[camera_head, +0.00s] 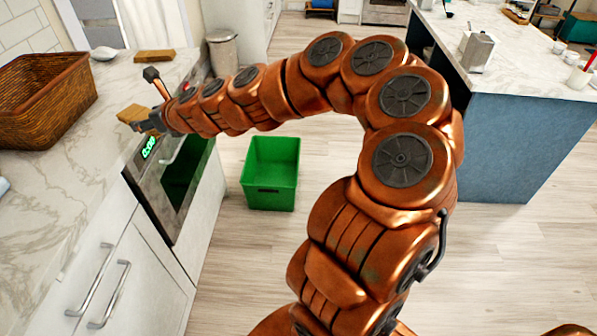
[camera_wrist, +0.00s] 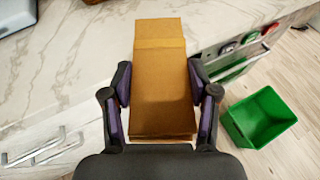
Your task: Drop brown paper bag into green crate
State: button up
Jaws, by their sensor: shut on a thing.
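The brown paper bag (camera_wrist: 160,85) is flat and folded, held between the two fingers of my gripper (camera_wrist: 161,100) in the wrist view. In the head view the bag (camera_head: 131,114) shows at the end of my gripper (camera_head: 146,122), above the front edge of the left counter. My gripper is shut on the bag. The green crate (camera_head: 271,189) stands on the floor beside the oven front, to the right of the bag and lower. It is open at the top and looks empty. The crate also shows at the right of the wrist view (camera_wrist: 275,136).
The marble counter (camera_head: 60,190) carries a wicker basket (camera_head: 42,100) and another brown item (camera_head: 154,56) farther back. The oven (camera_head: 180,180) lies below the counter. A blue island (camera_head: 520,140) stands right. The floor around the crate is clear.

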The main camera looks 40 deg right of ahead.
aim_at(278, 183)
jog(key=z, duration=2.7)
jog(key=k, duration=1.4)
jog(key=u, duration=1.2)
jog(key=i, duration=1.65)
jog(key=u, duration=0.05)
